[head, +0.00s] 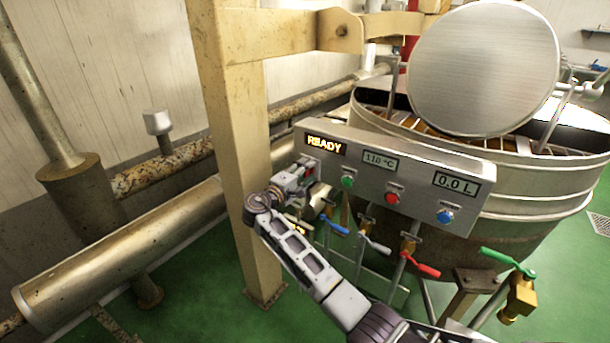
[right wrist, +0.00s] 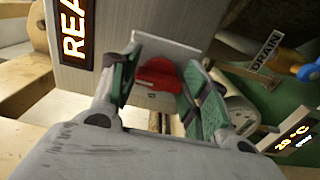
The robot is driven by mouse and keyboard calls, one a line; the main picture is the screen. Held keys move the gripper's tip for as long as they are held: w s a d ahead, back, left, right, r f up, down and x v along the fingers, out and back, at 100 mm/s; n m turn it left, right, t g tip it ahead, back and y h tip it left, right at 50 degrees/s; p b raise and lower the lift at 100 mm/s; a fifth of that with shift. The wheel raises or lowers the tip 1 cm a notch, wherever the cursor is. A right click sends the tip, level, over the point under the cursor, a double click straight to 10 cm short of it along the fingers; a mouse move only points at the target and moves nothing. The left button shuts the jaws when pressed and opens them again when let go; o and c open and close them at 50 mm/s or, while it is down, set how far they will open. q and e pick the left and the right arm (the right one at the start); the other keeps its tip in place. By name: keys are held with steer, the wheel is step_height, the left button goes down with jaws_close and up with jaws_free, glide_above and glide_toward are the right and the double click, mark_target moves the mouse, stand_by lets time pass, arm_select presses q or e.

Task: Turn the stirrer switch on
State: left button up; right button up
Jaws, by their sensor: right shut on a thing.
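A metal control panel (head: 415,178) is fixed to the side of a large kettle (head: 540,190). It carries a lit READY display (head: 326,145), which shows partly in the right wrist view (right wrist: 74,32). My right gripper (head: 308,171) is at the panel's left end, just below that display. In the right wrist view its two green-padded fingers (right wrist: 163,75) stand on either side of a red switch (right wrist: 158,73) and are shut on it. The gripper hides most of this switch in the head view. I cannot read a label on it. My left gripper is out of view.
Right of my gripper are green (head: 347,181), red (head: 392,197) and blue (head: 445,216) buttons. Valves with a blue handle (head: 334,226) and a red handle (head: 422,268) sit below. A beige post (head: 240,170) stands close on the left.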

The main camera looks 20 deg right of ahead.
steer(key=shift+f, duration=0.15)
stand_by(0.3)
steer(key=o, duration=1)
steer(key=shift+v, duration=3.75)
